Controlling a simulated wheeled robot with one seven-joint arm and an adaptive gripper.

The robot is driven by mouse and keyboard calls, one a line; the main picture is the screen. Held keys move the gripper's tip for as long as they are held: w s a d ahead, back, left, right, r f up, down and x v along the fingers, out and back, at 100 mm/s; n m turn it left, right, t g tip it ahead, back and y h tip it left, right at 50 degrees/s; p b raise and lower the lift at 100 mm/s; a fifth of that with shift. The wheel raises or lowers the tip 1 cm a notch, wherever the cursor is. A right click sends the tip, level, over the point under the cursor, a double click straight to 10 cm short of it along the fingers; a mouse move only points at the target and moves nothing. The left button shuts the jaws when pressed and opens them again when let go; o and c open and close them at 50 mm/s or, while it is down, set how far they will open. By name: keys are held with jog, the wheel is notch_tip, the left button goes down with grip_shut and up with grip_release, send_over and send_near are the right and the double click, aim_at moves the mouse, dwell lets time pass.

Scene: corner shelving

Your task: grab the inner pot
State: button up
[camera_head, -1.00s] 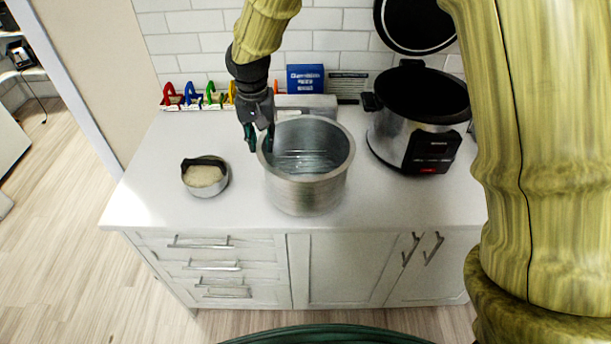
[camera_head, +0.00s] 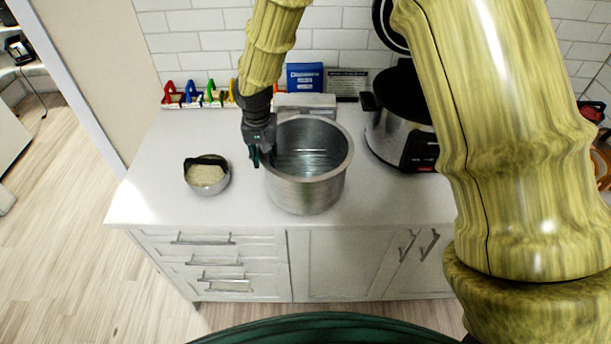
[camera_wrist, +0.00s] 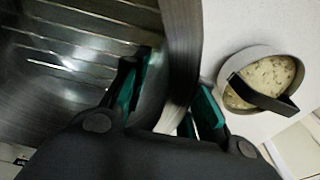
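The inner pot (camera_head: 308,192) is a round, open metal pot standing upright on the white counter. My gripper (camera_head: 263,158) is at the pot's left rim, pointing down. In the wrist view the pot's wall (camera_wrist: 182,55) runs between the two green-padded fingers of my gripper (camera_wrist: 172,100). One finger is inside the pot and the other is outside. The fingers look apart, with gaps beside the wall, so the gripper is open around the rim. The fingertips' exact depth along the wall is hard to tell.
A small round container with a dark strap (camera_head: 207,176) stands left of the pot, close to the outer finger. A cooker (camera_head: 390,135) with a raised lid stands to the right, partly hidden by my arm. Colored items (camera_head: 190,95) and a blue box (camera_head: 305,78) line the wall.

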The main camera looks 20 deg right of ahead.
jog(key=shift+c, duration=0.3)
grip_shut()
jog(key=shift+r, duration=0.25)
